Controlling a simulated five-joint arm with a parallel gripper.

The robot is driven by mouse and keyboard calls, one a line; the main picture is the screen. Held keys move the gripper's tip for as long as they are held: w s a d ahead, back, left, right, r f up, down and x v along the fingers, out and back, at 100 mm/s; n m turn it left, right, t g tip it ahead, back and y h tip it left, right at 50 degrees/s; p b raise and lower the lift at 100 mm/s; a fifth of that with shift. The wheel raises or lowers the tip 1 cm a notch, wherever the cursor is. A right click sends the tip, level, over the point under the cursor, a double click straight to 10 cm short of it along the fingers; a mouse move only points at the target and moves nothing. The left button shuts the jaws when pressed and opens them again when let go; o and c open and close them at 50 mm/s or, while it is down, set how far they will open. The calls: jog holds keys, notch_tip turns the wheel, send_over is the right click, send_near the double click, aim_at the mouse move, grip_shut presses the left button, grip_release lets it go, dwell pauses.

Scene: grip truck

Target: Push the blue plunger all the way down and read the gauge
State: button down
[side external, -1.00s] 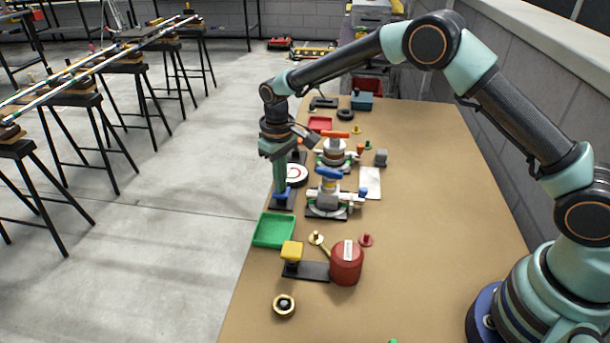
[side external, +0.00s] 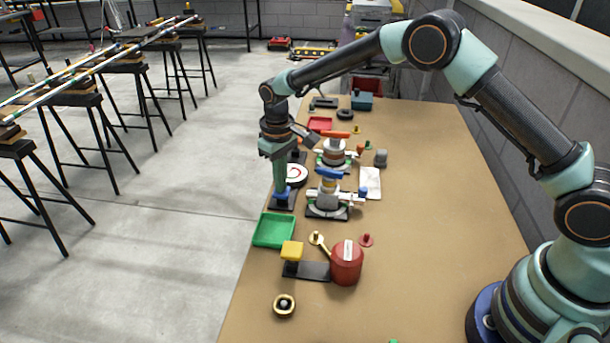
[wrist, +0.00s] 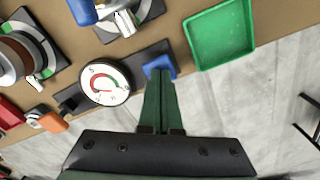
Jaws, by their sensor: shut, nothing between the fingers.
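The blue plunger (wrist: 160,66) stands at one end of a dark base plate (wrist: 149,50). It also shows low under my gripper in the side view (side external: 281,196). My gripper (wrist: 160,76) is shut and empty, pointing down, with its fingertips at the plunger's top. Contact looks likely, but the exact touch and the plunger's travel are hard to tell. The round white gauge (wrist: 104,83) stands on the same plate, left of the plunger in the wrist view. Its dial has a coloured arc with red in it; the needle's reading is too small to make out.
A green tray (side external: 273,230) lies near the plunger, at the table's left edge. A blue-handled valve fixture (side external: 328,195) stands close to its right. A yellow-topped block (side external: 292,252) and red cylinder (side external: 346,263) are nearer the camera. The table's right side is mostly clear.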

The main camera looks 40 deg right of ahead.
jog(key=shift+r, duration=1.9)
jog(key=shift+r, duration=2.55)
jog(key=s+d+r+m+t, duration=0.1)
jog(key=s+d+r, duration=0.3)
jog(key=r, duration=0.2)
jog(key=s+d+r+t, duration=0.2)
jog(key=s+d+r, duration=0.1)
jog(key=s+r, duration=0.25)
jog(key=s+d+m+t, duration=0.1)
jog(key=s+d, duration=0.2)
jog(key=s, duration=0.4)
jog(key=s+d+m+t, duration=0.1)
jog(key=s+d, duration=0.2)
jog(key=s, duration=0.3)
jog(key=shift+s+r+t, duration=0.2)
jog(key=shift+s+t, duration=0.1)
jog(key=shift+s, duration=0.05)
